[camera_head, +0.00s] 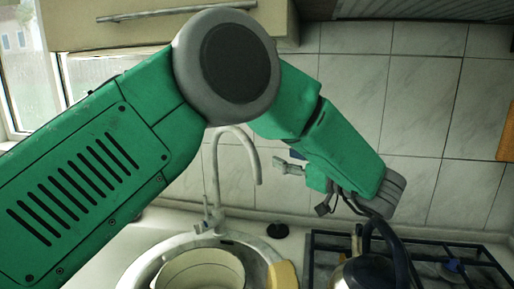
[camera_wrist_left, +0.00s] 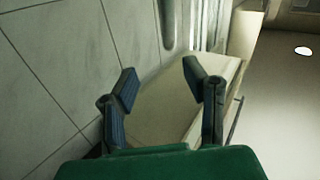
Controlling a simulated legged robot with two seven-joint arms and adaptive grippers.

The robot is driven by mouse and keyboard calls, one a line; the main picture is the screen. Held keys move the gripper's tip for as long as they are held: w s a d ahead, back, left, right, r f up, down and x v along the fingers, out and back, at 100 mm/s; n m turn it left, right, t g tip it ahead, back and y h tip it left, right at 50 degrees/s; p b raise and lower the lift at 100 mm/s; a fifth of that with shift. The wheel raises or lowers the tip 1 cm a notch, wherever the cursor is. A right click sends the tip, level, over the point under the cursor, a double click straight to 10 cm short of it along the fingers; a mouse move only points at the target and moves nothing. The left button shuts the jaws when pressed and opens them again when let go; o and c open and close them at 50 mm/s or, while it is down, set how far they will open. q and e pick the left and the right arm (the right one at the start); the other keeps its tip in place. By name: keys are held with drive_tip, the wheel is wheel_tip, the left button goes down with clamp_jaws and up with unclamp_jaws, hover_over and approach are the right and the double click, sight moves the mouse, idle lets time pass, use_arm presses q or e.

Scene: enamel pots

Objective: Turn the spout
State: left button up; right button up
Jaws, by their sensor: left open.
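The pale, arched tap spout (camera_head: 258,168) rises behind the sink in the head view, its open end hanging down to the right. My left arm comes in from the left, bends at the top and reaches down to the right. My left gripper (camera_head: 281,166) points left, a little to the right of the spout's hanging end, and looks apart from it. In the left wrist view its two dark fingers (camera_wrist_left: 160,82) are spread with nothing held between them. A grey upright shape at the top there may be the spout; I cannot tell. My right gripper is out of view.
A cream pot (camera_head: 200,270) sits in the round sink (camera_head: 140,276), with a yellow block (camera_head: 283,275) at its right. A dark-handled kettle (camera_head: 362,274) stands on the hob (camera_head: 323,243). The tiled wall (camera_head: 440,130) is close behind, and a cabinet (camera_head: 110,27) hangs above.

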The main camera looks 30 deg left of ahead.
use_arm(q)
wheel_tip(320, 180, up, 10)
drive_tip(key=d, duration=0.2)
approach(258, 159)
drive_tip(key=shift+m+t+h, duration=0.3)
drive_tip(key=shift+m+t, duration=0.1)
drive_tip(key=x, duration=0.3)
drive_tip(key=p+x, duration=0.1)
drive_tip(key=x, duration=0.7)
drive_tip(key=shift+s+a+r, duration=0.1)
drive_tip(key=shift+s+a, duration=0.05)
drive_tip(key=shift+s, duration=0.1)
drive_tip(key=shift+w+a, duration=0.15)
drive_tip(key=shift+a, duration=0.1)
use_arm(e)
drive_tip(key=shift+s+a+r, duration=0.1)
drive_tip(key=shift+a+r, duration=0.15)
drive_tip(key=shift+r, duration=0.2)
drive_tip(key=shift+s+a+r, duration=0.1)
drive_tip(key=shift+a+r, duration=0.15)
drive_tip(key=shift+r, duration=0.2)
